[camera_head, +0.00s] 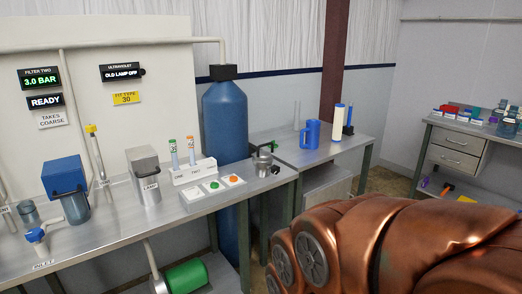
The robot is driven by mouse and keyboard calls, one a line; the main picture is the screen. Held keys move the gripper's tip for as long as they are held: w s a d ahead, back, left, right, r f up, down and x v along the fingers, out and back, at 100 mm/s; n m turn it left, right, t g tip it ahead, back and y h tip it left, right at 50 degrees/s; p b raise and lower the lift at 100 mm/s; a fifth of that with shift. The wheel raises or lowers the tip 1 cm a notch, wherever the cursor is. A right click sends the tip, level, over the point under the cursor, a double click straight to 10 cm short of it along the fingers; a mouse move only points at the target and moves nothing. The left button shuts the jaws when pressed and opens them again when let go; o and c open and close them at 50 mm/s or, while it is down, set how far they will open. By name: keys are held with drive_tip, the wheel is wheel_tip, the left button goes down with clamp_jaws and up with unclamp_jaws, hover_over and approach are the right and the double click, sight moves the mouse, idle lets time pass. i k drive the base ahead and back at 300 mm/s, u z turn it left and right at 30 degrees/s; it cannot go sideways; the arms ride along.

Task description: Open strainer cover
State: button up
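No part in view is labelled as a strainer, so I cannot tell for certain which cover is the strainer's. On the left bench, a blue box-shaped head (64,175) sits above a clear bluish bowl (75,208). A grey metal box-shaped head (142,160) tops a housing labelled LAMP (150,190). Under the bench, a green cylinder (187,277) lies on its side beside a pale pipe. My gripper is not in view; only a large copper-coloured part of my arm fills the lower right.
A blue and white valve (36,236) stands by the INLET label. A metal cup (262,165) is at the bench's right end, before a tall blue tank (225,120). A blue jug (310,134) and white cartridge (338,121) stand on the far table. A drawer bench (455,155) is right.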

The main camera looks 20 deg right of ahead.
sight(261, 151)
drive_tip(key=u, duration=0.65)
drive_tip(key=i, duration=1.15)
drive_tip(key=z, duration=0.15)
